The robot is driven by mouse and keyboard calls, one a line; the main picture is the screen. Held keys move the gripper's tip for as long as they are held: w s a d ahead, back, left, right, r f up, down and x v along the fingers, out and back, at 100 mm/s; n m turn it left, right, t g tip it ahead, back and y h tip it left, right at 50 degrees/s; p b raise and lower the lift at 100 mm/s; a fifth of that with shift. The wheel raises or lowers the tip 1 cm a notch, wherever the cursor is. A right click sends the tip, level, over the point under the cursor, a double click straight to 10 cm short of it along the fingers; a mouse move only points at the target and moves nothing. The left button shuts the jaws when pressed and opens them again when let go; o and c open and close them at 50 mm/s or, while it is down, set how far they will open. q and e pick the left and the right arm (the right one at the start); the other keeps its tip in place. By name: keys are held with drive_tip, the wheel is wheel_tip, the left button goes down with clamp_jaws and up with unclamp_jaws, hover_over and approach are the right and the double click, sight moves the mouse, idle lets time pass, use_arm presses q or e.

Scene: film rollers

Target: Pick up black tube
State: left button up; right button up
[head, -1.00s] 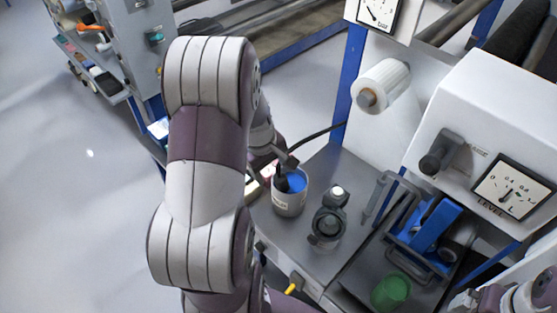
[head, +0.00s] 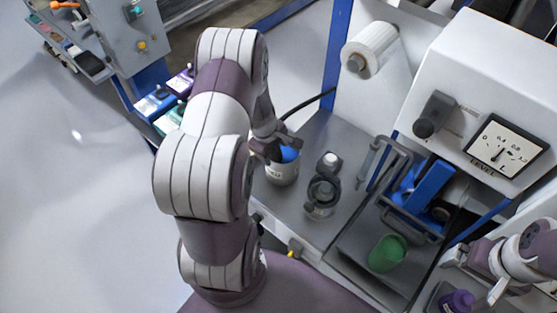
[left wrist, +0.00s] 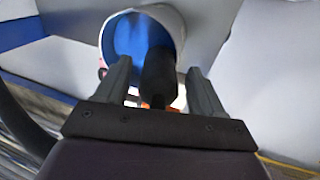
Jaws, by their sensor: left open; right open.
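A black tube (left wrist: 158,78) stands in a white cup with a blue inside, seen in the left wrist view (left wrist: 128,38). My left gripper (left wrist: 162,88) is open, with one finger on each side of the tube and visible gaps between. In the head view the left gripper (head: 277,146) is at the mouth of the white cup (head: 281,174) and hides the tube there. My right gripper (head: 470,272) is open and empty at the lower right, away from the cup.
A dark grey ring-shaped fixture (head: 323,192) stands right of the cup. A tray with a green cup (head: 387,253) and a blue holder (head: 428,195) lies further right. A purple bottle (head: 457,301) is below my right gripper. A gauge panel (head: 505,145) overhangs the right side.

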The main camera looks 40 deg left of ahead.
use_arm(q)
drive_tip(key=shift+w+f, duration=0.1)
drive_tip(key=shift+f, duration=0.15)
drive_tip(key=shift+a, duration=0.1)
drive_tip(key=shift+c, duration=0.3)
drive_tip(key=c, duration=1)
drive_tip(key=w+v, duration=0.1)
drive_tip(key=v, duration=0.2)
drive_tip(key=p+v, duration=0.1)
drive_tip(key=v, duration=0.3)
drive_tip(key=w+p+v, duration=0.1)
drive_tip(key=v, duration=0.2)
drive_tip(key=shift+w+r, duration=0.2)
drive_tip(key=shift+r, duration=0.5)
drive_tip(key=w+p+v, duration=0.3)
drive_tip(key=p+v, duration=0.9)
drive_tip(key=v, duration=0.1)
drive_tip(key=shift+r+p, duration=0.4)
drive_tip(key=shift+r, duration=0.3)
drive_tip(key=shift+w, duration=0.1)
